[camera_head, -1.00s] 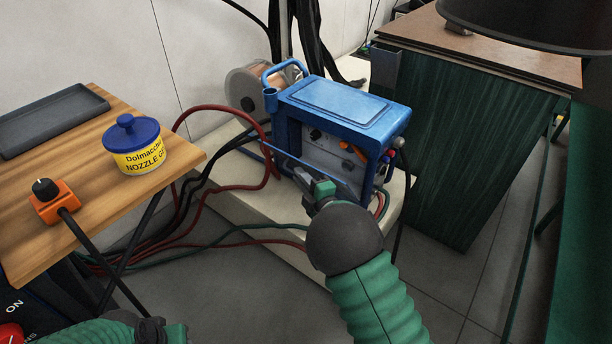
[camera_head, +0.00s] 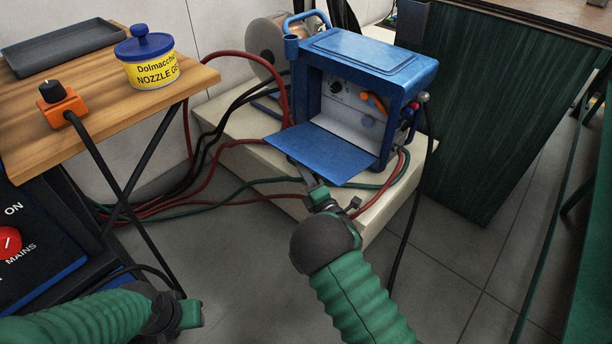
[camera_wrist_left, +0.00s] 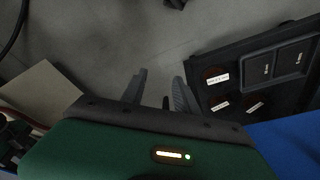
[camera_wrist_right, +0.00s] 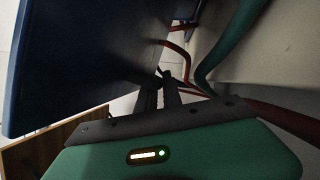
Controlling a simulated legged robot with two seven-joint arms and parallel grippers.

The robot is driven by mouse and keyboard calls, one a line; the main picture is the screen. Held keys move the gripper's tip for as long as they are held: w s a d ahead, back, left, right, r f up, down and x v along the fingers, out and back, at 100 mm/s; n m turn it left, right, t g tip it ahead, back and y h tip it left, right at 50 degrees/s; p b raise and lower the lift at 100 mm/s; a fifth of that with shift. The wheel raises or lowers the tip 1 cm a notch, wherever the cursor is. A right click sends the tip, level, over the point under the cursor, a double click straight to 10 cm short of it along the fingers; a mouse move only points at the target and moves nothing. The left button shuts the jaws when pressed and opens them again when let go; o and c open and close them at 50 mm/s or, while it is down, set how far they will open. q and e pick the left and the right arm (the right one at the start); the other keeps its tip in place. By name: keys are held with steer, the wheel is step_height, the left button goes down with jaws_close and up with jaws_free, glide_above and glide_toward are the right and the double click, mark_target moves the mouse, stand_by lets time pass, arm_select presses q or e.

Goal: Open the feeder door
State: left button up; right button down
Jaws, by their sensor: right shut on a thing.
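The blue wire feeder (camera_head: 362,62) stands on a pale plinth, seen in the head view. Its blue door (camera_head: 325,152) is folded down and lies almost flat in front of the opening, showing the pale interior and knobs. My right gripper (camera_head: 316,190) is at the door's front edge and shut on it. In the right wrist view the door (camera_wrist_right: 75,60) is a large dark blue panel, with the right gripper's fingers (camera_wrist_right: 160,92) close together at its edge. My left gripper (camera_head: 192,312) is low at the left, away from the feeder; the left wrist view shows its fingers (camera_wrist_left: 157,92) apart and empty.
Red, black and green cables (camera_head: 215,195) run across the plinth (camera_head: 240,135) and the floor. A wooden table (camera_head: 110,100) holds a yellow nozzle tub (camera_head: 150,70), a grey tray (camera_head: 65,50) and an orange knob box (camera_head: 62,105). A dark green cabinet (camera_head: 500,110) stands at the right.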

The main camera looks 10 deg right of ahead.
arm_select(q)
steer(key=shift+s+f, duration=0.3)
steer(key=shift+s, duration=0.1)
arm_select(e)
steer(key=shift+f, duration=0.35)
steer(key=c, duration=1.8)
jaws_free()
